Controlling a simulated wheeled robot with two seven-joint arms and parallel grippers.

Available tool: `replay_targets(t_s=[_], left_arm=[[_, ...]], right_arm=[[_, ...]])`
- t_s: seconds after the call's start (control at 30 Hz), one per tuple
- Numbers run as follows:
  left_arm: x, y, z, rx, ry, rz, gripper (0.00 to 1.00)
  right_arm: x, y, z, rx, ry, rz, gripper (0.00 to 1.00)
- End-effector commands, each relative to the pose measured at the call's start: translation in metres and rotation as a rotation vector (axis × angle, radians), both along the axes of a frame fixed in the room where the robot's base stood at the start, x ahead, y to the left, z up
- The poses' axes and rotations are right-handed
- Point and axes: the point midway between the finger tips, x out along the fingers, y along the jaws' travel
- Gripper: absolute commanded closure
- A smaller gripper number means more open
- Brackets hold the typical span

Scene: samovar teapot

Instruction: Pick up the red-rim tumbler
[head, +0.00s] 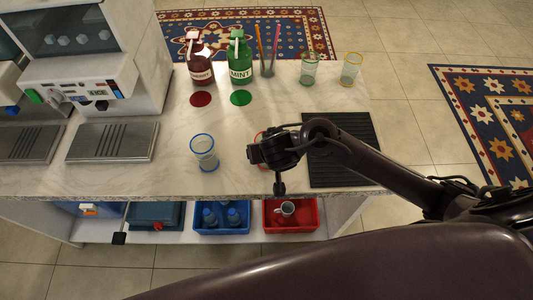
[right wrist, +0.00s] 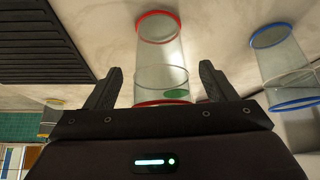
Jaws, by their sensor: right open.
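The red-rim tumbler (right wrist: 158,50) is clear glass with a red band at both ends. In the right wrist view it stands between the two fingers of my right gripper (right wrist: 160,74), which are open with a gap on each side. In the head view only a bit of its red rim (head: 259,136) shows; my right gripper (head: 265,163) hides the rest. The tumbler is on the pale counter (head: 235,178) near its front edge. My left gripper is not in view.
A blue-rim tumbler (head: 204,153) stands close by on the left. A black ribbed mat (head: 345,170) lies to the right. Green-rim (head: 308,72) and yellow-rim (head: 350,70) tumblers, two bottles and a straw holder (head: 267,66) stand at the back.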

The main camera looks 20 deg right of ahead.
Motion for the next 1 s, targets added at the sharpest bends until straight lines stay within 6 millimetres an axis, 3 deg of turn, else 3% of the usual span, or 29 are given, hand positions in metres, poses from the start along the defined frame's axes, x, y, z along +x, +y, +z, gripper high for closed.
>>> replay_targets(t_s=[0.13,0.43,0.8,1.0], left_arm=[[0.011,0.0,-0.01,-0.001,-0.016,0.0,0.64],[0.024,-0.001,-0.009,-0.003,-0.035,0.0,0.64],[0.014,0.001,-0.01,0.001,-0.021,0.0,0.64],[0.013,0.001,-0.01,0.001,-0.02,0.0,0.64]], right_arm=[[0.011,-0.001,-0.018,-0.002,-0.002,0.001,0.22],[0.013,-0.001,-0.02,0.001,0.0,0.001,0.22],[0.013,-0.001,-0.02,0.001,0.0,0.001,0.7],[0.013,0.0,-0.02,0.001,0.0,0.001,0.71]])
